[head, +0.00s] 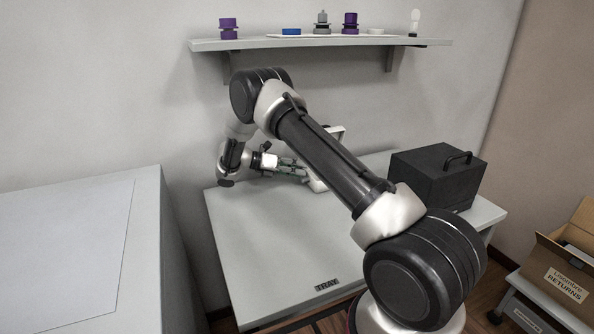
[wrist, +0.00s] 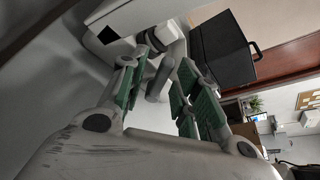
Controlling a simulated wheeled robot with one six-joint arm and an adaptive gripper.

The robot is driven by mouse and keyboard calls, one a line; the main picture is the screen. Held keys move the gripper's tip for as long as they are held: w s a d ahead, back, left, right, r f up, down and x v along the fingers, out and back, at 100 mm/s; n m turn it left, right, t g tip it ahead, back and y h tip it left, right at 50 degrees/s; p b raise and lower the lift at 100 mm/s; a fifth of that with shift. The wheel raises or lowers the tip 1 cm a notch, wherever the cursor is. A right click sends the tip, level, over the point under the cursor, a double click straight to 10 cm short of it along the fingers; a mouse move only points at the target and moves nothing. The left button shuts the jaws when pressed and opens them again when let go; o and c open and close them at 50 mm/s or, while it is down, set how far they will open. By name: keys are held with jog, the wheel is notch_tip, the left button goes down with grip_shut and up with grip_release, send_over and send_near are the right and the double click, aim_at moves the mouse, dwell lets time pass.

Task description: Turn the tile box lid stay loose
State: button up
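The tile box (head: 317,184) is a pale box standing at the back of the table, largely hidden behind my arm in the head view. Its pale body also shows at the top of the wrist view (wrist: 130,14). A grey, rounded lever-like part (wrist: 158,84) with a dark collar juts from it; this looks like the lid stay. My gripper (head: 302,172) is beside the box. In the wrist view my gripper (wrist: 160,66) has its green-padded fingers apart, with the grey part between them. I cannot tell whether either finger touches it.
A black case (head: 437,177) with a handle stands on the table (head: 270,260) to the right. A wall shelf (head: 320,43) with small purple, blue and grey items hangs above. A cardboard returns box (head: 565,268) sits far right. The table's front left is clear.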

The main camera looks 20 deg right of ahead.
jog(key=shift+a, duration=0.1)
jog(key=v, duration=0.7)
jog(key=shift+a+r, duration=0.1)
dwell(0.4)
jog(key=shift+s, duration=0.1)
